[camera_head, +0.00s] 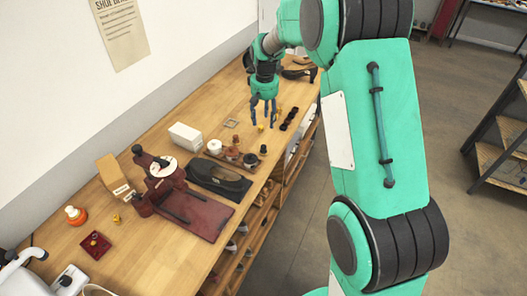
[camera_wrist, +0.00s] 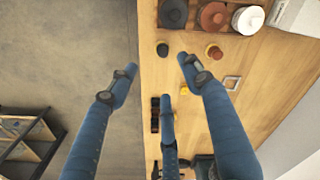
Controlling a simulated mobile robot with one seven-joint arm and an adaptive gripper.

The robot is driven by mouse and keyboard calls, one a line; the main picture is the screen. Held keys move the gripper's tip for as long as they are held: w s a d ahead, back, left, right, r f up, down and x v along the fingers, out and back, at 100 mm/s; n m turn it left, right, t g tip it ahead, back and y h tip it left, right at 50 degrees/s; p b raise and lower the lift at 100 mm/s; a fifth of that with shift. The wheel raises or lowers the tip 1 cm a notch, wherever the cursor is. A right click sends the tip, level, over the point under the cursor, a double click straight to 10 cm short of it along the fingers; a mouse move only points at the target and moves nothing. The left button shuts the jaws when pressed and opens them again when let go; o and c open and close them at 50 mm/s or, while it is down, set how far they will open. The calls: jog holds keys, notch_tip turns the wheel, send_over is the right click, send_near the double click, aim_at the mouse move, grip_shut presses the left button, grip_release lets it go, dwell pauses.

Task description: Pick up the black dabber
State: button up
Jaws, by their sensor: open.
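The black dabber is most likely the small round black item (camera_head: 263,149) standing on the wooden bench beside a tray of jars. In the wrist view the same black item (camera_wrist: 162,49) lies near the bench edge, beyond the fingertips. My gripper (camera_head: 263,116) points down above the bench, farther back than the black item. Its blue fingers are spread and hold nothing; the gripper also shows in the wrist view (camera_wrist: 158,78). A similar brown item with a yellow part (camera_wrist: 213,52) stands beside the black one.
The tray holds a black jar (camera_wrist: 173,12), a brown jar (camera_wrist: 213,15) and a white jar (camera_wrist: 248,18). A small yellow piece (camera_wrist: 184,89), a square frame (camera_wrist: 232,83) and dark objects (camera_head: 290,118) lie nearby. A white box (camera_head: 186,136) stands behind the tray.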

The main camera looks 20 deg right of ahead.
send_over(264, 146)
notch_tip(264, 146, down, 6)
jog(key=shift+w+r, duration=0.1)
jog(key=shift+r, duration=0.05)
jog(key=shift+f+b, duration=0.65)
jog(key=shift+f, duration=3.65)
jog(key=shift+f+b, duration=0.6)
jog(key=shift+f, duration=2)
jog(key=c, duration=1)
